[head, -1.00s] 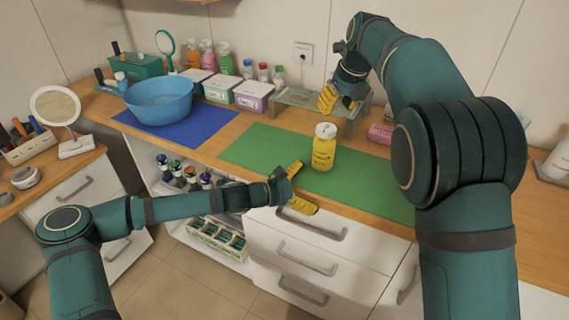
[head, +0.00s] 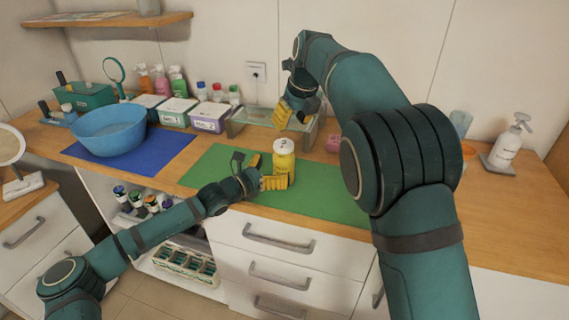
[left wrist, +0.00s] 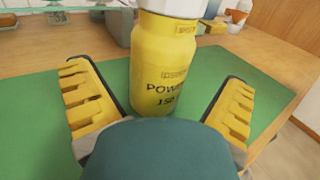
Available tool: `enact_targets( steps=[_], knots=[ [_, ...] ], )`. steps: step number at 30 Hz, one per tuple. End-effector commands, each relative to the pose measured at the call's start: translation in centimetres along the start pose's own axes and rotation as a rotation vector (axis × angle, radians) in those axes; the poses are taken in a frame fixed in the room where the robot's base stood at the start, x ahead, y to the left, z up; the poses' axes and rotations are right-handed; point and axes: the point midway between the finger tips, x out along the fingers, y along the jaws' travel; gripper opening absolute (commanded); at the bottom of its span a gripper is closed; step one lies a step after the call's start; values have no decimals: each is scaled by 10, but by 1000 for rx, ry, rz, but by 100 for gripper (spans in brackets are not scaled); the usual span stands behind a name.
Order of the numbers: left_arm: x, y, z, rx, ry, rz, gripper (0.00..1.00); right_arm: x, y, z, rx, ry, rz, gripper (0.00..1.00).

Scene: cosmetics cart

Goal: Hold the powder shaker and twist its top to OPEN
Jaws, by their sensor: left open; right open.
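The powder shaker (head: 284,163) is a yellow bottle with a pale top (head: 284,146), upright on the green mat (head: 330,199). In the left wrist view the shaker (left wrist: 163,65) stands between the yellow fingers, its lettering facing the camera and the upper part of its top cut off. My left gripper (head: 267,172) is open, with a finger on each side of the shaker's body and gaps showing on both sides. My right gripper (head: 293,113) is open and empty, above and behind the shaker, near the glass shelf.
A blue bowl (head: 108,131) stands on a blue mat (head: 160,158) at the left. Labelled boxes (head: 210,117), bottles and a low glass shelf (head: 252,121) line the back. A white pump bottle (head: 507,146) stands at the far right. The green mat is clear right of the shaker.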

Motion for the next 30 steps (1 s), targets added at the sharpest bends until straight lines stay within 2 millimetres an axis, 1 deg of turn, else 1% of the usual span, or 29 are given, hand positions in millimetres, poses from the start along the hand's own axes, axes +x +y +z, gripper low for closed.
enact_targets(
  steps=[1,3,6,9,13,20,21,23,24,26,27,30],
  knots=[
    [10,-1,0,-1,0,-2,100,0,0,0,0,0,0,46],
    [20,-1,0,0,0,-2,100,0,0,0,0,0,0,46],
    [31,-1,0,2,2,-1,100,0,0,0,0,0,0,46],
    [38,0,-1,2,2,0,100,0,0,0,0,0,0,46],
    [43,0,-1,1,2,0,100,0,0,0,0,0,0,46],
    [43,0,-1,1,2,0,100,0,0,0,0,0,0,46],
    [43,0,-1,1,1,0,96,0,0,0,0,0,0,46],
    [43,0,0,1,1,0,75,0,0,0,0,0,0,46],
    [43,0,0,1,1,0,61,0,0,0,0,0,0,46],
    [43,0,0,1,1,0,40,0,0,0,0,0,0,46],
    [43,0,0,1,1,0,26,0,0,0,0,0,0,46],
    [43,0,0,1,1,0,26,0,0,0,0,0,0,46]
  ],
)
